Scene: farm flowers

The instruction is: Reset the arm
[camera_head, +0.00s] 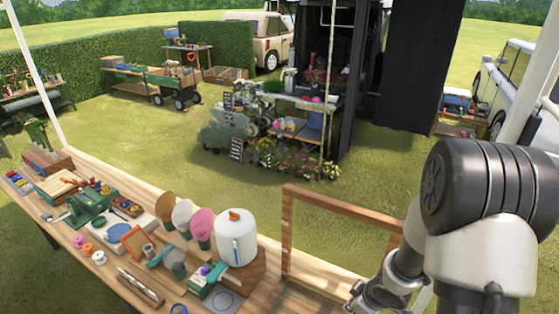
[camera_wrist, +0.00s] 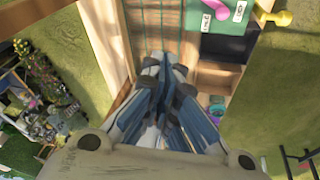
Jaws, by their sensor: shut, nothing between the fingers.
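My arm stands at the right of the head view, and my gripper (camera_head: 362,297) is low in that view beside the wooden frame, partly cut off by the bottom edge. In the wrist view my gripper (camera_wrist: 165,68) points away from the camera with its fingers together and nothing held. Behind the fingertips is a slatted wooden surface (camera_wrist: 150,28). I cannot tell how far the fingertips are from it.
A wooden workbench (camera_head: 85,164) runs along the left and bottom. It holds a white canister (camera_head: 236,238), several coloured mushroom-shaped pieces and small tools. An upright wooden frame (camera_head: 340,207) stands near my arm. Open grass (camera_head: 150,140) lies beyond, with a flower stall (camera_head: 300,105).

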